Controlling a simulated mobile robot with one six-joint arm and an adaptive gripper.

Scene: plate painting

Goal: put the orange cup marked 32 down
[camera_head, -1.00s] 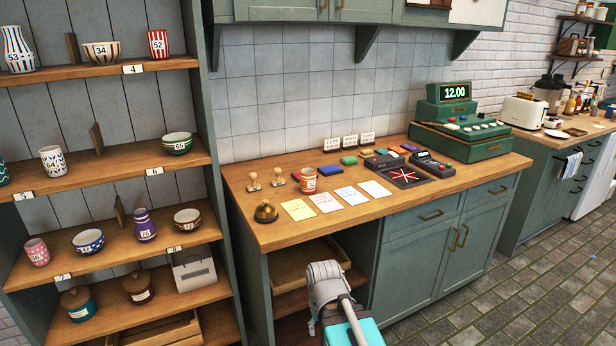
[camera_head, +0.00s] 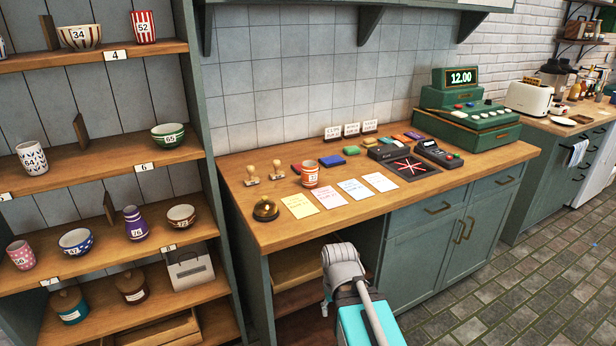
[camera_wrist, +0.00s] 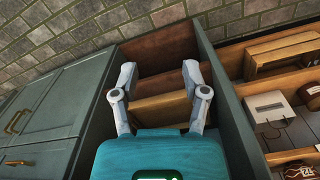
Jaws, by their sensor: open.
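The orange cup marked 32 (camera_head: 310,174) stands upright on the wooden counter (camera_head: 262,231), behind the yellow and pink paper notes and right of two wooden stamps. My gripper (camera_wrist: 157,80) is open and empty in the wrist view, its two fingers spread apart in front of the open cabinet bay under the counter. In the head view my arm's end shows at the bottom, below the counter's front edge and well apart from the cup. The fingertips are hard to make out there.
A brass bell (camera_head: 265,209) stands at the counter's left front. Paper notes (camera_head: 300,205) lie before the cup. A green cash register (camera_head: 468,118) stands at the right. Shelves with cups and bowls (camera_head: 168,136) rise at the left. A wooden crate (camera_wrist: 280,58) shows in the wrist view.

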